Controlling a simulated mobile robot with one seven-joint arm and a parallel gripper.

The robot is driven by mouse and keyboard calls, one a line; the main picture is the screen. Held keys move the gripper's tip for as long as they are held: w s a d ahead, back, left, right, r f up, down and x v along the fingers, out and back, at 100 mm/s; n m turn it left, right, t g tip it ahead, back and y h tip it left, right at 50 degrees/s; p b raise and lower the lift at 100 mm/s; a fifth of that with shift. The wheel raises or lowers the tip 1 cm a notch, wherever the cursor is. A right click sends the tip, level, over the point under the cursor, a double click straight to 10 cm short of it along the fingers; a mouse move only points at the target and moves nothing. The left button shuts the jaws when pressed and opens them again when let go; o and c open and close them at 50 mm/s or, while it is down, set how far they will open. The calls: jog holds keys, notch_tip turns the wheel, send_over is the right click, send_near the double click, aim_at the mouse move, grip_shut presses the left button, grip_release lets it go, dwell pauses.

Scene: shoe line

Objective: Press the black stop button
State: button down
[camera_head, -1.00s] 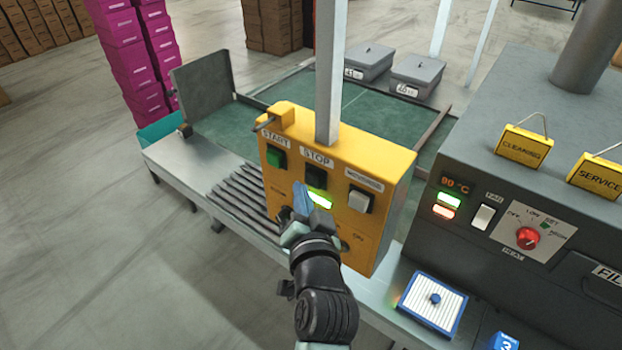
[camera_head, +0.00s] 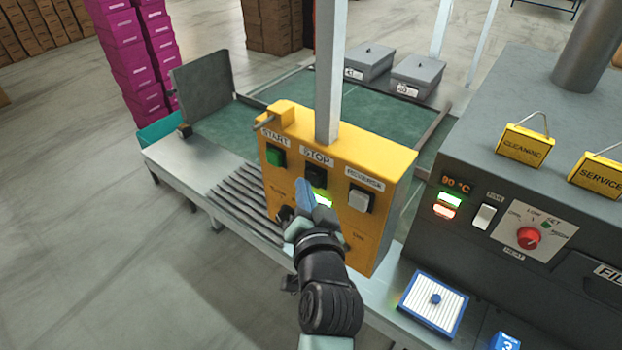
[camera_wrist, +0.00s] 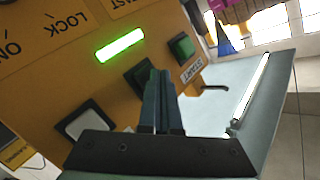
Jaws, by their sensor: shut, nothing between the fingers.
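The black stop button (camera_head: 316,176) sits in the upper middle of the yellow control box (camera_head: 399,200), under the STOP label. My gripper (camera_head: 304,188) is shut and empty in front of the box. In the head view its blue fingertips are just below and left of the stop button. In the wrist view the shut fingers (camera_wrist: 161,95) overlap the black button (camera_wrist: 138,76) and hide part of it. I cannot tell whether the fingertips touch it.
The green start button (camera_head: 275,157) is left of the stop button, and a white button (camera_head: 359,199) is right of it. A green lit bar (camera_head: 323,199) glows below the stop button. A dark machine (camera_head: 480,140) stands at the right.

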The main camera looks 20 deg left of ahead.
jog(key=shift+w+d+b, duration=0.25)
jog(key=shift+w+b, duration=0.05)
jog(key=shift+w, duration=0.25)
dwell(0.9)
jog(key=shift+s, duration=0.1)
jog(key=shift+s+a+p, duration=0.35)
jog(key=shift+s+p, duration=0.15)
jog(key=shift+s, duration=0.35)
jog(key=shift+s+a+p, duration=0.3)
jog(key=shift+s+p, duration=0.1)
jog(key=shift+s, duration=0.4)
jog(key=shift+s+a+p, duration=0.3)
jog(key=shift+s+p, duration=0.05)
jog(key=shift+s, duration=0.4)
jog(key=shift+s+a+p, duration=0.3)
jog(key=shift+s+p, duration=0.1)
jog(key=shift+s, duration=0.4)
